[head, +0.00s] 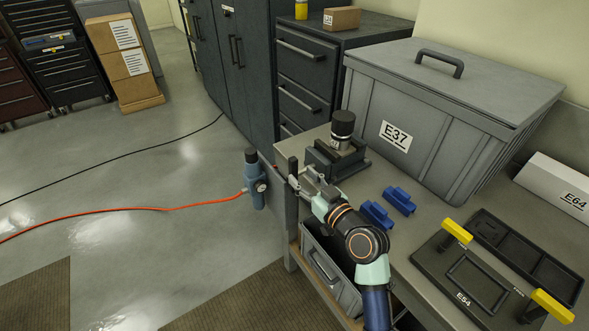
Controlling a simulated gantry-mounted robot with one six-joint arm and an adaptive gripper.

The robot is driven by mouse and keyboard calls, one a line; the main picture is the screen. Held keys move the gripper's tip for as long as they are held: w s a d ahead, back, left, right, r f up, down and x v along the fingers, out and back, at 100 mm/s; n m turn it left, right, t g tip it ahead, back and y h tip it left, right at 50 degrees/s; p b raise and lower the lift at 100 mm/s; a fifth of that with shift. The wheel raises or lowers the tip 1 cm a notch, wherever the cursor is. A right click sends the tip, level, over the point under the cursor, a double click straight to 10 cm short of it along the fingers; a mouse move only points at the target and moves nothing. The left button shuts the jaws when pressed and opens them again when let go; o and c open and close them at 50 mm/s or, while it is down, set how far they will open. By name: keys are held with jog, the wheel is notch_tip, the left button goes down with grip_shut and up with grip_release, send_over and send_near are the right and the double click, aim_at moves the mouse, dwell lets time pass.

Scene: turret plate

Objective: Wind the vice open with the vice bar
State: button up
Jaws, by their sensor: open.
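A dark vice (322,160) stands at the near left corner of the bench. A black and grey cylinder (343,128) sits upright at its top. A dark upright bar (292,166) shows at the bench's left edge, beside the vice; it may be the vice bar, but I cannot tell for sure. My gripper (303,183) is open at the front left of the vice, close to this bar. Whether its fingers are around the bar or only beside it is too small to tell. My gripper and wrist hide part of the vice's near side.
Two blue blocks (377,214) (399,200) lie right of my wrist. A large grey lidded bin (408,125) stands behind. A black tray with yellow handles (462,278) is at right. A blue cylindrical device (255,182) with an orange hose (165,209) is left of the bench.

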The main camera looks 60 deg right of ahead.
aim_at(295, 170)
jog(key=b+x, duration=0.1)
jog(key=x, duration=0.4)
jog(key=shift+w, duration=0.2)
grip_shut()
